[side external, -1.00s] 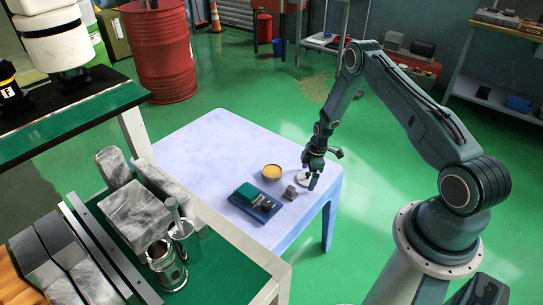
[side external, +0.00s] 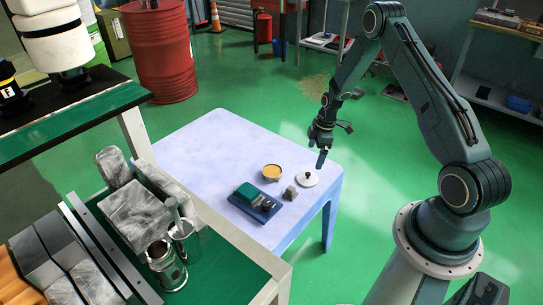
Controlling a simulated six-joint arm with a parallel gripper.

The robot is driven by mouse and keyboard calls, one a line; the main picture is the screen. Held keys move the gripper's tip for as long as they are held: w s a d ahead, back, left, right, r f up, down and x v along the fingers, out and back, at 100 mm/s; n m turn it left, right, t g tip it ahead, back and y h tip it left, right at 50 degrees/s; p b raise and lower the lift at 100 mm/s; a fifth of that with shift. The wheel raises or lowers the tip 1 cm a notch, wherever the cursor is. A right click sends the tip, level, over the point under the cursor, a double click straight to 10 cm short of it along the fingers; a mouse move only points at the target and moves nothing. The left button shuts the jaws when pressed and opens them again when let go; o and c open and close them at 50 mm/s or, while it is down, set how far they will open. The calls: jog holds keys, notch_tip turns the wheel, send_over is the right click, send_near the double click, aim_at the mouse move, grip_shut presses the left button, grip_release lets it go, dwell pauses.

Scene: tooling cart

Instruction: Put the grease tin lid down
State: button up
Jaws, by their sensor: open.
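The grease tin lid (side external: 306,180) is a small pale disc with a dark knob. It lies flat on the light table near its right edge. The open grease tin (side external: 272,172), with yellow-orange contents, stands to its left, apart from it. My gripper (side external: 321,160) is open and empty, above the lid and slightly to its right, clear of it.
A blue tray with a green block (side external: 247,194) and a small grey block (side external: 290,193) sit left of the lid. The left part of the table (side external: 205,150) is clear. A cart with metal parts and cans (side external: 166,264) stands at the front left.

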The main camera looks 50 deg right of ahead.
jog(key=shift+s+r, duration=0.1)
jog(key=shift+r, duration=0.65)
jog(key=s+a+r+m+t, duration=0.1)
jog(key=a+r, duration=0.3)
jog(key=r, duration=0.5)
jog(key=s+a+r+m+h, duration=0.15)
jog(key=a+r, duration=0.35)
jog(key=r, duration=0.5)
jog(key=s+a+r+m+t, duration=0.15)
jog(key=a+r, duration=0.25)
jog(key=r, duration=0.5)
jog(key=s+a+r+m, duration=0.1)
jog(key=s+a+r, duration=0.2)
jog(key=s, duration=0.3)
jog(key=s+a+r+m+t, duration=0.1)
jog(key=s+a+r+m, duration=0.1)
jog(key=s, duration=0.5)
jog(key=s+a+r+m+t, duration=0.1)
jog(key=s+a+r+m, duration=0.1)
jog(key=s+a+r, duration=0.2)
jog(key=s+a, duration=0.2)
jog(key=s, duration=0.1)
jog(key=shift+r, duration=0.4)
